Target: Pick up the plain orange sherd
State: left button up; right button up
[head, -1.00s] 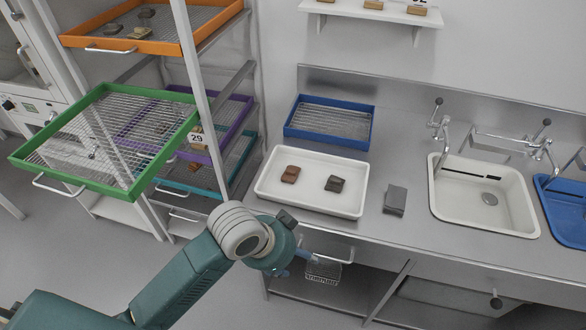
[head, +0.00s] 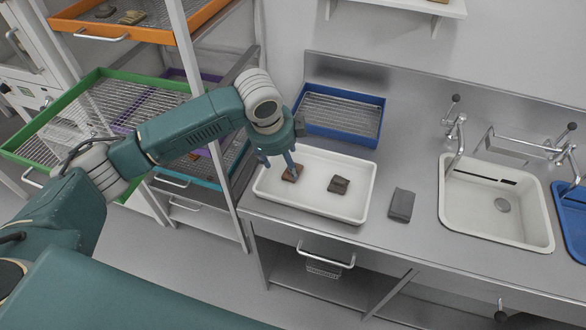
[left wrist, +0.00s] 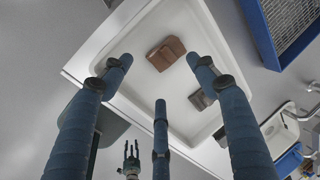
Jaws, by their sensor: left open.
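A reddish-brown sherd, the nearest to plain orange in view, (head: 292,173) lies in the left part of the white tray (head: 315,209). My left gripper (head: 279,165) is over the tray's left side, fingers pointing down and partly covering that sherd. In the left wrist view the sherd (left wrist: 166,53) shows ahead, between and beyond the spread, empty fingers (left wrist: 160,78). Contact cannot be told. A darker grey-brown sherd (head: 339,184) lies to its right in the tray. A small dark fingered shape, apparently my right gripper (left wrist: 131,160), shows low in the left wrist view; its opening is unclear.
A blue mesh tray (head: 340,113) stands behind the white tray. A grey block (head: 401,204) lies to the right, before the white sink (head: 497,205). A rack with orange (head: 100,31) and green (head: 60,117) mesh trays stands at left.

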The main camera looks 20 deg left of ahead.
aim_at(289, 176)
pick_arm(q)
jog(key=shift+x, duration=1.05)
jog(key=p+x, duration=0.2)
jog(key=x, duration=0.3)
jog(key=shift+d+r, duration=0.1)
jog(key=shift+d, duration=0.05)
jog(key=shift+w+f, duration=0.15)
jog(key=shift+f, duration=0.15)
jog(key=c, duration=1.2)
pick_arm(e)
jog(key=shift+s+d+r, duration=0.15)
jog(key=shift+d+r, duration=0.05)
jog(key=shift+r, duration=0.3)
jog(key=shift+s+d+r, duration=0.1)
jog(key=shift+d+r, duration=0.05)
jog(key=shift+r, duration=0.35)
